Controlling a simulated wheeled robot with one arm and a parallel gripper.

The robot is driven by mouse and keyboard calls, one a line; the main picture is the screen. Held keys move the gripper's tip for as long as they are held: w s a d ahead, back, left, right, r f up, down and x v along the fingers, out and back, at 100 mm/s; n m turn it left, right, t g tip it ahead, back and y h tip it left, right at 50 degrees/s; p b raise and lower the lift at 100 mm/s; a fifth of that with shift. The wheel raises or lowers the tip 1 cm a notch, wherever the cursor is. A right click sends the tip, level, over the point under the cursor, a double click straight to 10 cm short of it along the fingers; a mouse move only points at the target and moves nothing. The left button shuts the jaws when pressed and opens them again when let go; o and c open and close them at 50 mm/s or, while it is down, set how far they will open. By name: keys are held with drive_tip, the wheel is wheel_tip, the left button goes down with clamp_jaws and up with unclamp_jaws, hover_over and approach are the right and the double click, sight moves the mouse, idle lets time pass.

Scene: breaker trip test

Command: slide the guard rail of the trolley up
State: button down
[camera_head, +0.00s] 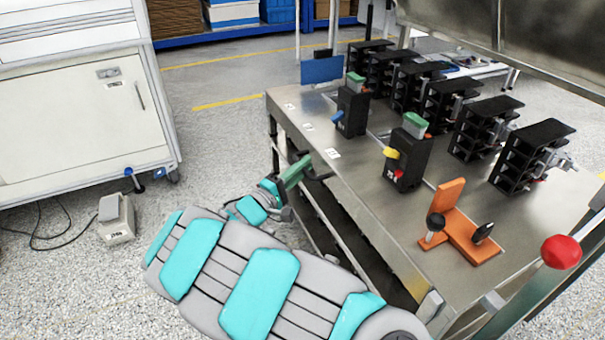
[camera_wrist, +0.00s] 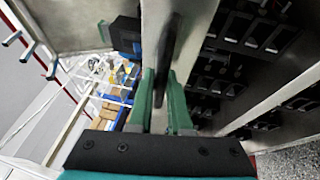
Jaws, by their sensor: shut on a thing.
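The trolley (camera_head: 345,192) has a steel top and stands on the right in the head view. A dark metal bar (camera_head: 340,232), which looks like its guard rail, runs below the top's near left edge. My gripper (camera_head: 306,166) is at that side, its green fingers around a dark grip piece (camera_head: 322,177). In the wrist view my gripper (camera_wrist: 162,92) is shut on this dark upright piece (camera_wrist: 171,50), in front of a grey steel edge. I cannot see how the piece joins the rail. My arm hides part of the trolley's lower side.
Several black breaker units (camera_head: 515,160) stand on the top. An orange bracket (camera_head: 462,232) and a red knob (camera_head: 561,252) are near the right. A white cabinet (camera_head: 75,110) stands at left, a small grey box (camera_head: 116,218) on the floor.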

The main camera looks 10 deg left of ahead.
drive_tip(key=shift+r, duration=2.25)
drive_tip(key=c, duration=0.8)
unclamp_jaws()
drive_tip(key=shift+c, duration=0.2)
drive_tip(key=v, duration=0.7)
drive_tip(key=shift+s+a, duration=0.25)
drive_tip(key=shift+s, duration=0.05)
